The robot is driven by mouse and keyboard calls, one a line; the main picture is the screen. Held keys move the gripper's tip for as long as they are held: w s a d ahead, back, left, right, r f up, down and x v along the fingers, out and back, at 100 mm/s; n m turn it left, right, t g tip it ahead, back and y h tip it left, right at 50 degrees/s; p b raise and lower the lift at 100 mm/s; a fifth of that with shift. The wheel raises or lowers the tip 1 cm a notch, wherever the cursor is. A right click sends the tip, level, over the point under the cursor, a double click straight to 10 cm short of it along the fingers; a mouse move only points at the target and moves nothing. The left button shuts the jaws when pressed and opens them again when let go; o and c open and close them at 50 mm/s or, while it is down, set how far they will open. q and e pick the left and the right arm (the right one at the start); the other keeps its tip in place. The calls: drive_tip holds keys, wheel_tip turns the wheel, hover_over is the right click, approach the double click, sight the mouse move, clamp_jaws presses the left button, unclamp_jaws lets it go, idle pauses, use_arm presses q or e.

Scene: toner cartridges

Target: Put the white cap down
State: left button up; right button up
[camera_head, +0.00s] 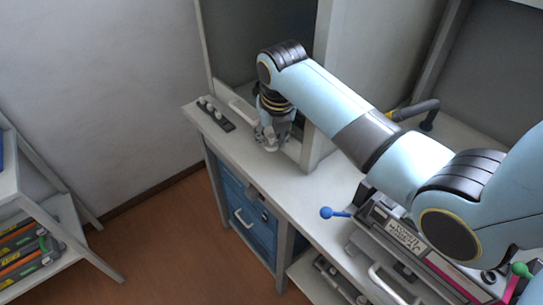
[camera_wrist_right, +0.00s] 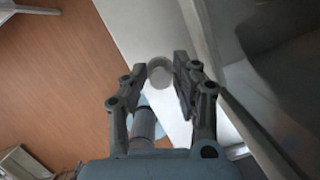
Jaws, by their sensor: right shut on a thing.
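My right gripper (camera_head: 272,138) is low over the narrow left end of the white counter (camera_head: 240,148), pointing down. In the right wrist view its two fingers (camera_wrist_right: 160,68) are closed on the white cap (camera_wrist_right: 160,76), a small round pale piece held between the fingertips. In the head view the cap is mostly hidden by the fingers, and I cannot tell whether it touches the counter. My left gripper is not in view.
A dark strip with small white pieces (camera_head: 215,115) lies left of my right gripper, near the counter's end. Cabinet walls (camera_head: 325,80) rise close by. A machine with a blue-knobbed lever (camera_head: 327,212) stands right. A shelf with cartridges (camera_head: 25,250) stands far left.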

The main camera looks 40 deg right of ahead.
sight(273, 143)
wheel_tip(273, 143, down, 4)
drive_tip(key=shift+r, duration=0.1)
drive_tip(key=shift+f, duration=1.8)
drive_tip(key=o, duration=0.8)
drive_tip(key=shift+f, duration=0.1)
drive_tip(key=d+v, duration=0.1)
drive_tip(key=v, duration=1.1)
drive_tip(key=shift+a, duration=0.45)
